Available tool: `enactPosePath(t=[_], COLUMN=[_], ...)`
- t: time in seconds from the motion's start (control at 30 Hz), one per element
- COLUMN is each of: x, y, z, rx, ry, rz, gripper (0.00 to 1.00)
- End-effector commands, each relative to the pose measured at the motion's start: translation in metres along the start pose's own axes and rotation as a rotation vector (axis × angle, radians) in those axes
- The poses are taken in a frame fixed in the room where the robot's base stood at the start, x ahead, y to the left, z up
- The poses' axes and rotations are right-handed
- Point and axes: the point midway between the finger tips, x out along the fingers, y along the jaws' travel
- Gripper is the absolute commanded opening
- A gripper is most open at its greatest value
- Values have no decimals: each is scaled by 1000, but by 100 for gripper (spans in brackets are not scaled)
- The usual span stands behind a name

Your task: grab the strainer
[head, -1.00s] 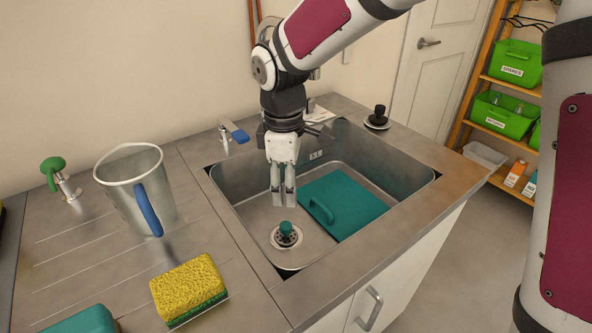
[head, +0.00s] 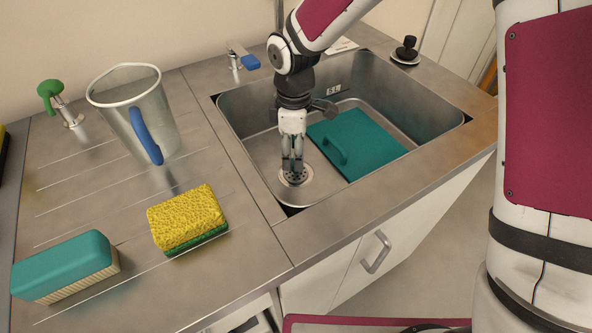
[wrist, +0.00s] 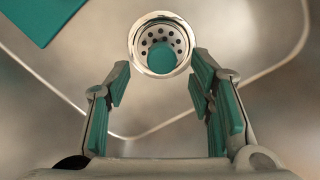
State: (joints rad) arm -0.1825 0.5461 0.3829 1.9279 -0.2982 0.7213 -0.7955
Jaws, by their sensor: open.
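The strainer (wrist: 172,36) is a round metal cup with dark holes and a teal knob (wrist: 161,57) at its centre. It sits in the drain of the sink floor, and its rim also shows in the head view (head: 296,178). My gripper (head: 292,168) points down into the sink over the strainer and hides most of the knob there. In the wrist view my gripper (wrist: 160,78) has its teal-padded fingers apart, with nothing between the pads. The strainer lies at the top of that view, just beyond the fingertips.
A teal lidded panel with a handle (head: 365,148) lies in the sink to the right. The sink walls (head: 236,110) surround my gripper. A black-knobbed plug (head: 405,52) sits behind.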

Motion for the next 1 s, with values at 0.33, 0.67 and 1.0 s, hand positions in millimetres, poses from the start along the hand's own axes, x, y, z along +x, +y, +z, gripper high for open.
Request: enactPosePath(t=[0.33, 0.67, 1.0], x=[44, 45, 45], y=[-2, -2, -2], z=[1, 1, 1], rx=[-1, 0, 0], ry=[-1, -1, -1], rz=[-3, -1, -1], gripper=[49, 33, 0])
